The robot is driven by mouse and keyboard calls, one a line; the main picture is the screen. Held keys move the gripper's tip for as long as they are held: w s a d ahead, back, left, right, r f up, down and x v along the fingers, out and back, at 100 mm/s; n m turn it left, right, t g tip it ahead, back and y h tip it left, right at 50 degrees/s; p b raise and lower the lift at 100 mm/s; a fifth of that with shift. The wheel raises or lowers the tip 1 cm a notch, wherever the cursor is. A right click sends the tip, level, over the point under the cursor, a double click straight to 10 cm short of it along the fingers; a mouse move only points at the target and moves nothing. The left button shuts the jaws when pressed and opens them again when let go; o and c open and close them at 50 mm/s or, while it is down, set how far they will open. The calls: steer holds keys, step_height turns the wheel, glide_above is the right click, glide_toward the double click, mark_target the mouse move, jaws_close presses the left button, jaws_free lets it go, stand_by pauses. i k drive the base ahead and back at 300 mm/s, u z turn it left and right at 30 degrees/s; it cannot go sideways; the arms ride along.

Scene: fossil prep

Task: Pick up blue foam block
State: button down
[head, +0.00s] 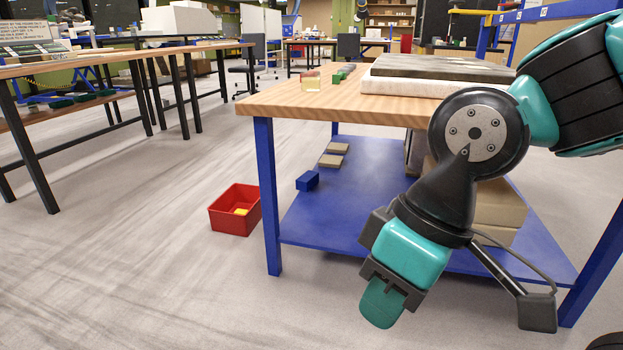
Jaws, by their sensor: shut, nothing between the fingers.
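A small blue block (307,181), which looks like the blue foam block, rests on the blue lower shelf (345,215) of the wooden-topped workbench, near the shelf's left edge. My gripper (382,305) hangs in the foreground, pointing down, in front of the bench's lower shelf. It is shut and empty. In the picture it is below and to the right of the blue block, clearly apart from it. The block is not covered by my arm.
A red bin (235,210) with a yellow item (241,212) inside stands on the floor left of the bench leg (266,195). Flat tan pieces (331,160) lie behind the block. Tan boxes (498,208) sit behind my arm.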

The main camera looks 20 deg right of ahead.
mark_target(305, 182)
steer(key=u, duration=0.55)
steer(key=i, duration=0.6)
steer(key=u, duration=0.7)
steer(key=i, duration=2.95)
steer(key=z, duration=1.05)
steer(key=i, duration=0.75)
steer(key=z, duration=1.25)
steer(key=i, duration=0.45)
steer(key=z, duration=0.3)
